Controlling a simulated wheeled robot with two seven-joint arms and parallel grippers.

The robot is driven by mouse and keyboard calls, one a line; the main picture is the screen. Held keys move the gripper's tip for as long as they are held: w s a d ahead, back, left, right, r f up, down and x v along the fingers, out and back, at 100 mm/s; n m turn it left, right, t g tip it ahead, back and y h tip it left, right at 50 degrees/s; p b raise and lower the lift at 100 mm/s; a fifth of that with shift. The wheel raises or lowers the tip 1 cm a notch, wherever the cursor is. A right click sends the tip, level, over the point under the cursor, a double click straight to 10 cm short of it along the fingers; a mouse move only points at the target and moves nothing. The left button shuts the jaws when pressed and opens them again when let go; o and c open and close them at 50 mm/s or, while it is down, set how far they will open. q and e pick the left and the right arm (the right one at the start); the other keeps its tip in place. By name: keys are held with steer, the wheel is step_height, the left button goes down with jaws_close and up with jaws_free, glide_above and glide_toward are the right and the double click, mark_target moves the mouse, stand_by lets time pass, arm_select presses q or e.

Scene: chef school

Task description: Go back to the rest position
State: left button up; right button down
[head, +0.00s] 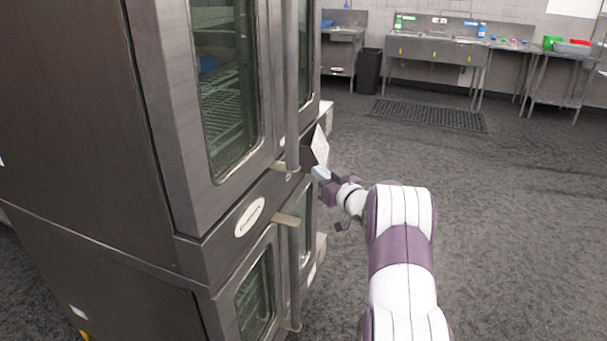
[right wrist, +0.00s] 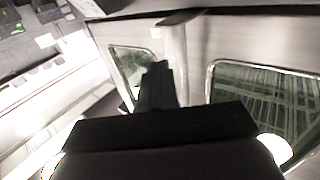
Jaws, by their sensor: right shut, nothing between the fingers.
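My right arm reaches forward from the bottom right in the head view. Its right gripper (head: 322,174) is shut and empty. It is close to the front of the stacked steel oven (head: 160,120), near the gap between the upper and lower doors. I cannot tell whether it touches the oven. In the right wrist view the dark fingers (right wrist: 157,85) are together, with the oven's steel front and door windows beyond them. My left gripper is not in view.
A steel sink unit (head: 430,50), a black bin (head: 368,70) and side tables stand along the back wall. A dark floor mat (head: 428,115) lies before the sink. The grey floor (head: 500,230) to the right of my arm is clear. The oven fills the left side.

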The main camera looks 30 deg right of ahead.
steer(key=s+d+f+m+g+h, duration=0.35)
steer(key=s+f+g, duration=0.25)
steer(key=f, duration=0.4)
steer(key=s+a+f+g, duration=0.4)
steer(key=s, duration=0.1)
steer(key=s+a+n+g+y, duration=0.1)
steer(key=s+a+n+g, duration=0.1)
steer(key=s+a, duration=0.9)
steer(key=s+a+r+n+g+y, duration=0.1)
steer(key=s+a+g, duration=0.3)
steer(key=s+a, duration=0.6)
steer(key=a+y, duration=0.1)
steer(key=a, duration=0.6)
steer(key=shift+s+a+n+g, duration=0.25)
steer(key=shift+s+n+g, duration=0.05)
steer(key=shift+s+n, duration=0.05)
steer(key=shift+r+y, duration=0.1)
steer(key=shift+y, duration=0.15)
